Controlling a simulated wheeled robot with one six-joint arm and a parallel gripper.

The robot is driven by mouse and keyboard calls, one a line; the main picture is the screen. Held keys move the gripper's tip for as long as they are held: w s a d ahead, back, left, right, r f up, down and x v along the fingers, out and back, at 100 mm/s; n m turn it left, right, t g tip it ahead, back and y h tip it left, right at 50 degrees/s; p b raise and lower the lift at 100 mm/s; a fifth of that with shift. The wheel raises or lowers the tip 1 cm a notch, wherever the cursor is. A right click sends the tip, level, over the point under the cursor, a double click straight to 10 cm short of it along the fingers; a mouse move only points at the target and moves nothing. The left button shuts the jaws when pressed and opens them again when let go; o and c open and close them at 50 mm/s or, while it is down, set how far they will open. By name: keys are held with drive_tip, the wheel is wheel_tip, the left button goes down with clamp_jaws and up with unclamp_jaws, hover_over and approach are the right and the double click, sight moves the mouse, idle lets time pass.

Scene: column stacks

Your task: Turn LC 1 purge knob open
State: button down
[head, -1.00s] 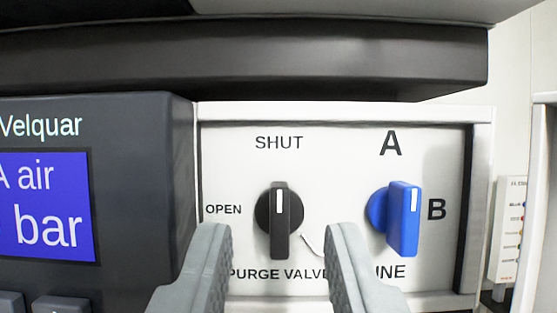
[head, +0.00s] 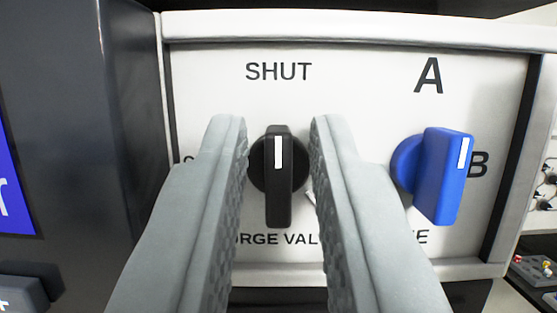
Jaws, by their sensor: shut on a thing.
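The black purge knob (head: 279,185) sits on the white panel (head: 345,80) in the middle of the head view. Its bar is upright and its white mark is at the top, towards the word SHUT. My gripper (head: 278,122) has one grey finger on each side of the knob. It is shut on the knob, though the contact itself is hard to see. The left finger hides most of the word OPEN, and the fingers cover parts of the PURGE VALVE label.
A blue knob (head: 445,178) stands close to the right of my right finger, with letters A and B by it. A dark instrument housing (head: 75,110) with a blue display (head: 12,185) is at the left. The panel's raised white frame (head: 360,30) runs above.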

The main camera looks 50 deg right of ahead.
drive_tip(key=shift+n, duration=0.4)
drive_tip(key=n+t+y, duration=0.1)
drive_tip(key=n, duration=0.1)
drive_tip(key=n+t+y, duration=0.1)
drive_tip(key=n, duration=0.2)
drive_tip(key=n+y, duration=0.1)
drive_tip(key=n, duration=0.2)
drive_tip(key=n+t+y, duration=0.1)
drive_tip(key=n, duration=0.1)
drive_tip(key=shift+w+f+n+y, duration=0.1)
drive_tip(key=shift+n+y, duration=0.3)
drive_tip(key=n+y, duration=0.2)
drive_tip(key=n, duration=0.3)
drive_tip(key=shift+a, duration=0.1)
drive_tip(key=shift+w+f+n+g+y, duration=0.1)
drive_tip(key=shift+n+g+y, duration=0.4)
drive_tip(key=shift+n, duration=1.3)
drive_tip(key=shift+n+y, duration=0.3)
drive_tip(key=shift+n, duration=0.1)
drive_tip(key=c, duration=1.5)
unclamp_jaws()
drive_tip(key=shift+c, duration=0.2)
